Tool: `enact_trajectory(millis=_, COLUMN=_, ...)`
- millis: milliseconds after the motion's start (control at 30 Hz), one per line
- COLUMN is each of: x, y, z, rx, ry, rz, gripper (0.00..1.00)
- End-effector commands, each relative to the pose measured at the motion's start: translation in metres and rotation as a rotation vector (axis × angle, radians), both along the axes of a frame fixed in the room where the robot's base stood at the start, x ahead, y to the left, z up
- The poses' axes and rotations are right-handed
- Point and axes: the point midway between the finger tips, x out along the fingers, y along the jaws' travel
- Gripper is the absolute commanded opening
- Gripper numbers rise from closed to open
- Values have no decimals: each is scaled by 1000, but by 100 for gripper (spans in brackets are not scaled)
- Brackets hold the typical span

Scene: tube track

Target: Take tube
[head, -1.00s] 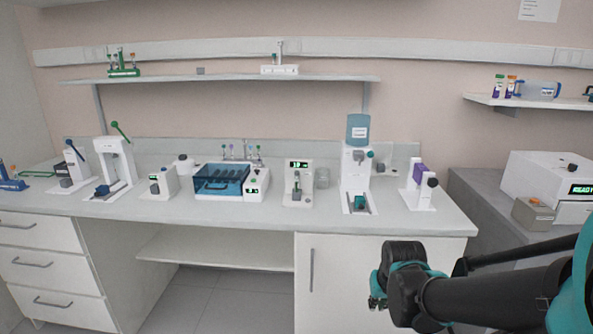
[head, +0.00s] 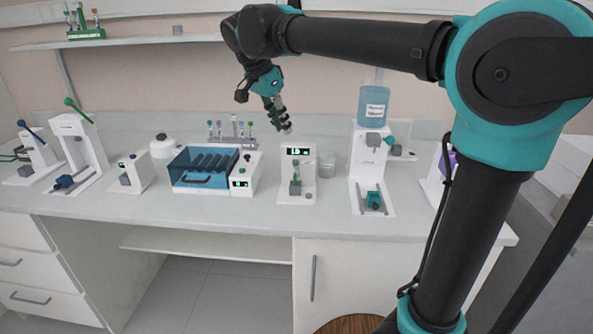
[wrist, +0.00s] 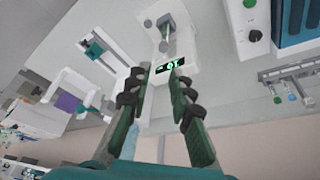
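My gripper (head: 283,128) hangs fingers-down above the back of the counter, between a small tube rack and a white device with a green display. In the wrist view my gripper (wrist: 157,82) is open, with nothing between its fingers. The white display device (head: 297,175) has a grey block with a thin upright piece; I cannot tell if that is a tube. The device (wrist: 178,62) also shows beyond my fingertips in the wrist view. Several capped tubes stand in the small rack (head: 232,141) at the back. More tubes stand in a green rack (head: 86,34) on the shelf.
A blue-lidded box (head: 204,182) stands left of the display device, and a dispenser with a blue bottle (head: 373,105) to its right. Lever presses (head: 82,150) stand at left. The counter's front strip (head: 230,217) is clear.

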Motion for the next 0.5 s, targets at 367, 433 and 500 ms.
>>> enact_trajectory(millis=367, x=9, y=-2, z=-29, rx=-2, ry=-14, rz=-31, gripper=21)
enact_trajectory(millis=433, x=13, y=-7, z=-42, rx=-2, ry=-14, rz=-32, gripper=21)
enact_trajectory(millis=500, x=16, y=-11, z=-55, rx=-2, ry=-13, rz=-30, gripper=21)
